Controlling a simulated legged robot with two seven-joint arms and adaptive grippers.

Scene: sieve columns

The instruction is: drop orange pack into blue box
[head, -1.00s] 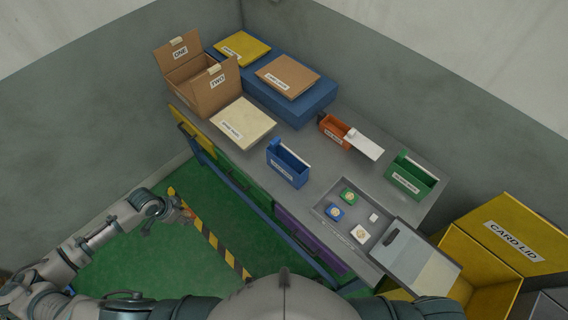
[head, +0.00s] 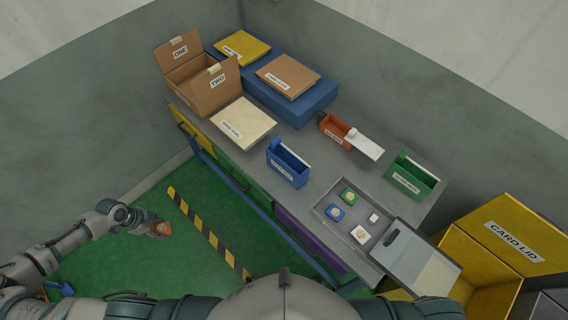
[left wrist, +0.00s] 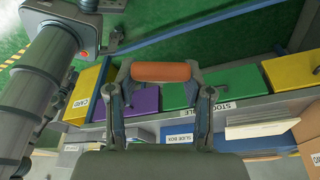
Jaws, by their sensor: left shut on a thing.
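My left gripper (head: 155,230) is shut on the orange pack (head: 162,229), out over the green floor at the left of the head view, well away from the table. In the left wrist view the orange pack (left wrist: 162,72) lies crosswise between the two fingertips. A small open-topped blue box (head: 288,168) stands upright on the table near its front edge, apart from the gripper. Its inside is mostly hidden. My right gripper is not in view.
The grey table also holds a cardboard box (head: 203,92), a large blue block (head: 309,111), an orange box (head: 333,130), a green box (head: 408,180) and a shallow tray (head: 322,212) with small packs. A yellow bin (head: 510,238) stands at right.

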